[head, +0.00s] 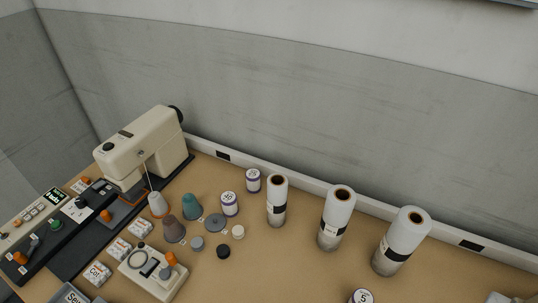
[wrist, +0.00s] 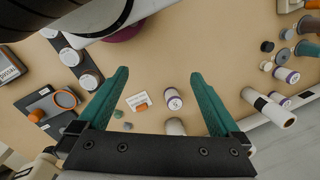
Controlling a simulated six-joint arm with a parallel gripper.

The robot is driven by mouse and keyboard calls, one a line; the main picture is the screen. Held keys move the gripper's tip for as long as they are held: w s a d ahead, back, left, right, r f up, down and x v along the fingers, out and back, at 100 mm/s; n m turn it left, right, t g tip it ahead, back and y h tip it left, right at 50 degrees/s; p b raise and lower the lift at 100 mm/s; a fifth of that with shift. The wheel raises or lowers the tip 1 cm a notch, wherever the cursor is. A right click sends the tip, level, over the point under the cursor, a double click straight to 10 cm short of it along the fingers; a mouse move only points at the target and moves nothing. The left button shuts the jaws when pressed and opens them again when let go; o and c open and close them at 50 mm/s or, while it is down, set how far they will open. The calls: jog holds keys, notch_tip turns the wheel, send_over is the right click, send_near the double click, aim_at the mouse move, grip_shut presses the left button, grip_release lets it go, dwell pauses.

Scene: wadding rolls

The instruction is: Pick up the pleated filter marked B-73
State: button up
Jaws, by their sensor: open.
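I cannot make out a pleated filter or a B-73 mark in either view. My gripper (wrist: 159,73) shows in the wrist view, its two green fingers wide apart and nothing between the tips. Beyond them on the tan table lie a small white cylinder with a purple band (wrist: 174,103) and a small card with an orange part (wrist: 138,101). The head view does not show my gripper. It shows three white rolls with dark bands, the left (head: 277,201), the middle (head: 337,218) and the right (head: 401,241), all upright. Their small labels are unreadable.
A cream sewing machine (head: 142,147) stands at the left by the wall. Purple-banded spools (head: 229,204), cones (head: 191,207) and small boxes (head: 96,274) crowd the table nearby. A white ledge (head: 310,192) runs along the wall. A large pale object blocks the wrist view's top left.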

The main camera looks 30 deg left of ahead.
jog(key=shift+c, duration=0.5)
jog(key=shift+w, duration=0.1)
jog(key=w+a+f+n+t, duration=0.2)
jog(key=w+a+f+n, duration=0.1)
jog(key=w, duration=0.4)
jog(key=n+t+y, duration=0.7)
jog(key=n+t, duration=0.1)
jog(key=n, duration=0.3)
send_over(230, 207)
jog(key=s+d, duration=0.8)
notch_tip(230, 207, down, 11)
jog(key=shift+t, duration=0.3)
jog(key=x, duration=1)
jog(key=s+f+x, duration=0.1)
jog(key=x, duration=0.4)
jog(key=shift+w+a, duration=0.15)
jog(key=shift+a, duration=0.1)
jog(key=c, duration=1.5)
